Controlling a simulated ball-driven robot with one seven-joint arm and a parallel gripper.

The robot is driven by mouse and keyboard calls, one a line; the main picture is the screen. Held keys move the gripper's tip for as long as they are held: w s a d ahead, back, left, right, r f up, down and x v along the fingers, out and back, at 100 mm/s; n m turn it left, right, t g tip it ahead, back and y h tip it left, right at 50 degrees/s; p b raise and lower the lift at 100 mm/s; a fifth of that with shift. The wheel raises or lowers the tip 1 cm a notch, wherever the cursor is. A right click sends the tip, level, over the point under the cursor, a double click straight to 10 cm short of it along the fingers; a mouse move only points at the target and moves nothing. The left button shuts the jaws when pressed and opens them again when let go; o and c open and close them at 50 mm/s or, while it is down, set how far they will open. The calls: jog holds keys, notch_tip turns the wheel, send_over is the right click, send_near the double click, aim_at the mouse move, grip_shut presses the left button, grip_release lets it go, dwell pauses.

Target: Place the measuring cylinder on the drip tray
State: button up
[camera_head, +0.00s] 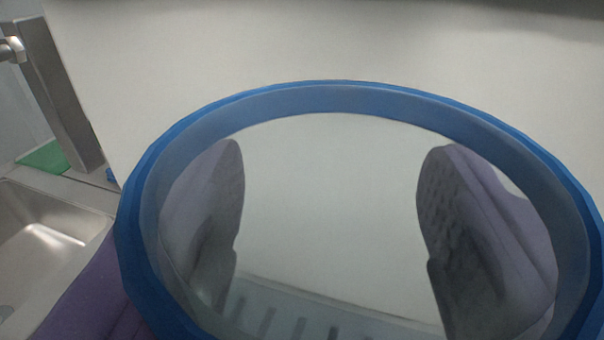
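The measuring cylinder (340,97) fills the middle of the view, very close to the camera. Its round blue rim is large and its wall is clear. My gripper (332,190) has purple, ridged fingers on the left and right, seen through the clear cylinder. They press on it from both sides, so the gripper appears shut on it. Through the cylinder, at the bottom, a pale slotted surface shows, which looks like the drip tray (345,308). Only a strip of it shows. The cylinder's lower end is hidden, so I cannot tell whether it touches the tray.
A steel sink (45,235) lies at the lower left. A grey upright panel (62,95) with a metal fitting stands above it. A green item (45,157) lies behind the sink. A large pale surface (330,45) fills the background.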

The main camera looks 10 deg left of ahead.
jog(key=shift+w+a, duration=0.1)
jog(key=shift+w, duration=0.3)
jog(key=shift+w+f, duration=0.1)
jog(key=shift+f, duration=0.15)
jog(key=shift+f+b, duration=0.6)
jog(key=shift+f, duration=0.95)
jog(key=shift+f, duration=0.2)
jog(key=o, duration=1.5)
jog(key=shift+r, duration=0.1)
